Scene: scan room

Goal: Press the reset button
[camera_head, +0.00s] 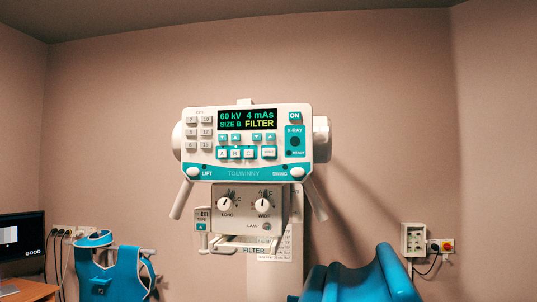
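A white and teal X-ray control panel (243,174) faces me in the middle of the head view. Its screen (247,119) reads 60 kV, 4 mAs, SIZE B, FILTER. Below the screen are small teal arrow buttons and a row of white buttons. A wider white button (269,152) ends that row at the right; its small label is too blurred to read surely. An ON button (295,116) and an X-RAY button (295,141) sit at the panel's right. Neither of my grippers is in view.
Under the panel hangs a grey box with two knobs (225,204). A teal and white object (112,275) stands lower left, near a monitor (22,236). A blue padded object (362,280) is at lower right. Wall sockets (414,240) and a red-yellow switch (447,246) are right.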

